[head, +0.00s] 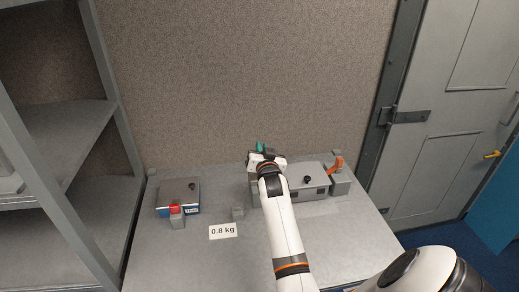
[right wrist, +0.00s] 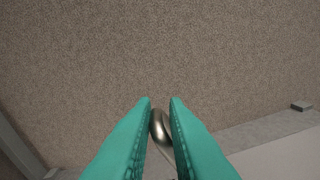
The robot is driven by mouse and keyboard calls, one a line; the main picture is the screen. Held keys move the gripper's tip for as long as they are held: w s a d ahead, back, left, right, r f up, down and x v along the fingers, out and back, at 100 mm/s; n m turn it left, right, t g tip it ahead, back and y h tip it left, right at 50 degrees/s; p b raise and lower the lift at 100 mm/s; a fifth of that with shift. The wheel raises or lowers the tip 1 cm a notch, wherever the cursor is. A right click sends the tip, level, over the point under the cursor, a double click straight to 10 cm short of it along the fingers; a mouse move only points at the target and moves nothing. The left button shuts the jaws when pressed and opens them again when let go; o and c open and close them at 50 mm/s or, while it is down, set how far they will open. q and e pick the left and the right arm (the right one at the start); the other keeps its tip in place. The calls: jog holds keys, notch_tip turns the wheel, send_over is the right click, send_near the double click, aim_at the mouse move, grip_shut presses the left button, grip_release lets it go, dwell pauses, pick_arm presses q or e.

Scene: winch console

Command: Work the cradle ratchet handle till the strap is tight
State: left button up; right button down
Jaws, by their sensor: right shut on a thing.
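My right gripper (head: 262,148), with teal fingers, is over the back of the grey bench, just left of a grey box unit. In the right wrist view the fingers (right wrist: 160,104) are shut on a rounded, shiny metal piece (right wrist: 159,127), which looks like the end of the ratchet handle. The rest of the handle is hidden by the fingers. In the head view my wrist and forearm cover the cradle area, and I cannot make out the strap or how tight it is. My left gripper is not in view.
The grey box unit (head: 306,180) has a black knob. An orange lever (head: 336,164) stands at its right end. A smaller box (head: 178,190) with a red part (head: 176,209) in front sits left. A "0.8 kg" card (head: 223,231) lies on the bench (head: 190,260). Shelves (head: 62,130) stand left.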

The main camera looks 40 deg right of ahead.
jog(key=shift+f, duration=0.3)
jog(key=c, duration=1.5)
grip_release()
jog(key=shift+d, duration=0.1)
jog(key=shift+r, duration=0.1)
jog(key=b+v, duration=0.2)
jog(key=v, duration=1)
